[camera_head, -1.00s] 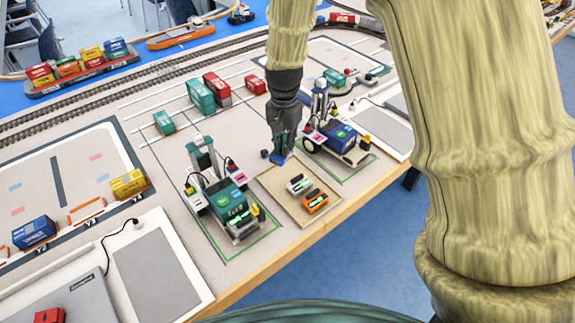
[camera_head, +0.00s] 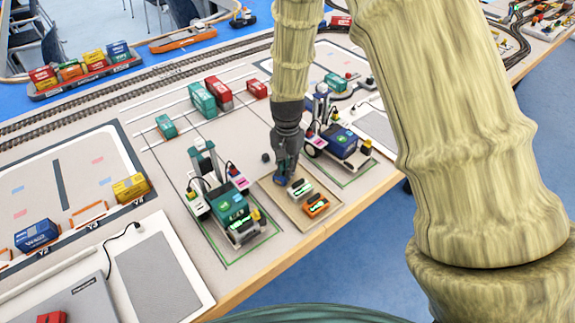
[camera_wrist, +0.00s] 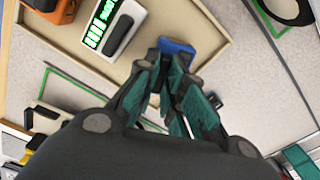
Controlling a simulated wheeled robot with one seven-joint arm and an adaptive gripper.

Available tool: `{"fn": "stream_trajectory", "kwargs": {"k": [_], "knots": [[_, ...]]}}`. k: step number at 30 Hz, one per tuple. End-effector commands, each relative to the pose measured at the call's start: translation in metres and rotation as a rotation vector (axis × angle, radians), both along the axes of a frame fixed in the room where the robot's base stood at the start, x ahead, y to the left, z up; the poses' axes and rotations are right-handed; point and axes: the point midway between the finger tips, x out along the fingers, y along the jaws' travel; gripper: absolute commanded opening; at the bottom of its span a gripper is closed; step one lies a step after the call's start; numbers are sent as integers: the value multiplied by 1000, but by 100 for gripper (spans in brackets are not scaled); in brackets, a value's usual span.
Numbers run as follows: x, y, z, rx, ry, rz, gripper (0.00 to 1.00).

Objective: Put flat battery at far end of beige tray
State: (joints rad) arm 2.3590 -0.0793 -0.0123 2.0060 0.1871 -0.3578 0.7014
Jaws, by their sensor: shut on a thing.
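My gripper (camera_head: 284,176) is shut on a small blue battery (camera_wrist: 178,46) at the far end of the beige tray (camera_head: 284,203). In the wrist view, the blue piece shows just beyond my fingertips (camera_wrist: 168,62), inside the tray's rim. Most of it is hidden by the fingers, and I cannot tell whether it touches the tray floor. A white battery (camera_head: 300,187) with a green display lies in the middle of the tray. An orange battery (camera_head: 316,205) lies at the near end. Both also show at the top left of the wrist view.
A teal-topped vehicle (camera_head: 231,205) stands left of the tray, and a blue-topped one (camera_head: 341,140) stands right of it, both close by. A small dark knob (camera_head: 266,157) sits beyond the tray. The table's wooden edge (camera_head: 270,275) is near the tray's front.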

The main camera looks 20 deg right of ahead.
Motion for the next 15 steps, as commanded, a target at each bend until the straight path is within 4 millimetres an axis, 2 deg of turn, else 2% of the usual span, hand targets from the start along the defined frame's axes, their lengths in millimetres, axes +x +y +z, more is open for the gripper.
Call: {"fn": "stream_trajectory", "kwargs": {"k": [4, 5, 7, 8, 15], "knots": [[0, 0, -3, 0, 0, 0, 0], [0, 0, -2, 0, 0, 0, 16], [0, 0, -2, 0, 0, 0, 29], [0, 0, -2, 0, 0, 0, 32], [0, 0, -2, 0, 0, 0, 32]]}}
